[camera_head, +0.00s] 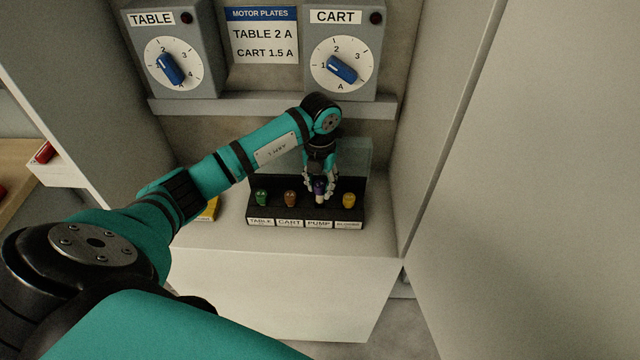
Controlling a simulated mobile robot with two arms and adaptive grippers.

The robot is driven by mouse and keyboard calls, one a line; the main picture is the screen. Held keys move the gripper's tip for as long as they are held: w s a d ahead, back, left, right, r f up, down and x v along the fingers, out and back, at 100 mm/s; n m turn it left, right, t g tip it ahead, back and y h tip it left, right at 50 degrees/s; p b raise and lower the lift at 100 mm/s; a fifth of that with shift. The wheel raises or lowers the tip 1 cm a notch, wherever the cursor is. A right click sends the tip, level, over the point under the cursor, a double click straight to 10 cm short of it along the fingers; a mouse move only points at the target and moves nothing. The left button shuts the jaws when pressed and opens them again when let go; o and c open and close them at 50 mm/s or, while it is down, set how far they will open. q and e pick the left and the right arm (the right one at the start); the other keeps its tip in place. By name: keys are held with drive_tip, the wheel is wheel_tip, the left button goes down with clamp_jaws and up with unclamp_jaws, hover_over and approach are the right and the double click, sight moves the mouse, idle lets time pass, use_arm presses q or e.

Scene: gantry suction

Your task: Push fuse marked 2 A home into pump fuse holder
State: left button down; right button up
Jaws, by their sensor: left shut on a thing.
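The fuse block (258,220) is a black holder with white labels reading TABLE, CART and PUMP and a fourth label too small to read surely. My left gripper (319,192) points down over the PUMP position (319,225), shut on a fuse (320,198) with a purple upper part and a pale lower part. The fuse looks upright, directly behind the PUMP label. I cannot tell how deep it sits, and its 2 A marking cannot be read. My right gripper is not in view.
Green (262,198), brown (291,199) and yellow (348,200) fuses stand in the other positions. A clear cover (357,158) stands behind the block. Two dial boxes and a motor plates sign are above. A cabinet wall (440,130) is close on the right.

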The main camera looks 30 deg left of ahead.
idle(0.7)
use_arm(q)
drive_tip(key=shift+f+b, duration=0.6)
drive_tip(key=c, duration=0.9)
unclamp_jaws()
drive_tip(key=shift+s, duration=0.15)
